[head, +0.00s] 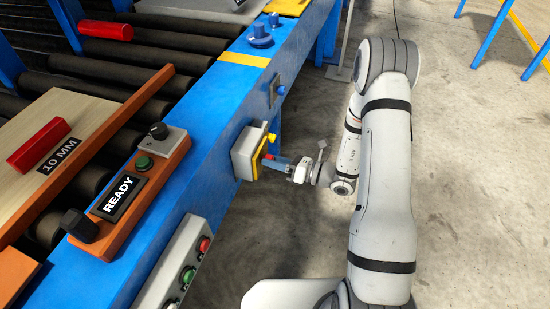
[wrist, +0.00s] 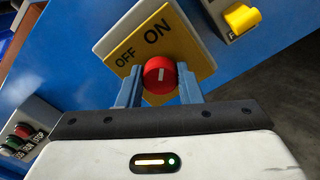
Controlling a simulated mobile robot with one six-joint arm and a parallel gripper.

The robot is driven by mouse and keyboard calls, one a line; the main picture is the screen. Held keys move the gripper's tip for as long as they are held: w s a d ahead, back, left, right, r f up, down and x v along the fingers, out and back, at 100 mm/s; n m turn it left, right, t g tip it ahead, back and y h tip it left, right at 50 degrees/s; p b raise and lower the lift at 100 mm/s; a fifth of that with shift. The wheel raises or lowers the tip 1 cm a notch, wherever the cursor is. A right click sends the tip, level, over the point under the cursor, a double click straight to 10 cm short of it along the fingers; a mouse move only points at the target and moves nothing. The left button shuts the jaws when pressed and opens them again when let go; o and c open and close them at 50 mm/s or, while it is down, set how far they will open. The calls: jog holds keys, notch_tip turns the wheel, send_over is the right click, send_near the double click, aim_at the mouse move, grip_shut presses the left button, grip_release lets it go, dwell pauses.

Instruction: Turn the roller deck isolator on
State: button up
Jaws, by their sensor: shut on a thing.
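The roller deck isolator is a grey box (head: 243,152) on the side of the blue rail, with a yellow plate (wrist: 188,45) marked OFF and ON. It has a round red knob (wrist: 160,78) with a short white line. In the wrist view the line stands upright in the picture, below the word ON and to the right of OFF. My gripper (head: 271,160) reaches the isolator from the right. In the wrist view its two fingers (wrist: 160,88) are shut on the knob, one on each side. The knob is mostly hidden in the head view.
A yellow control (wrist: 241,18) sits beside the isolator. A grey button box (head: 177,262) is on the rail's near side.

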jog(key=shift+s+a+f, duration=0.1)
jog(key=shift+s+f, duration=0.05)
jog(key=o, duration=0.7)
jog(key=shift+c, duration=0.2)
jog(key=o, duration=0.3)
jog(key=v, duration=0.7)
jog(key=shift+d, duration=0.4)
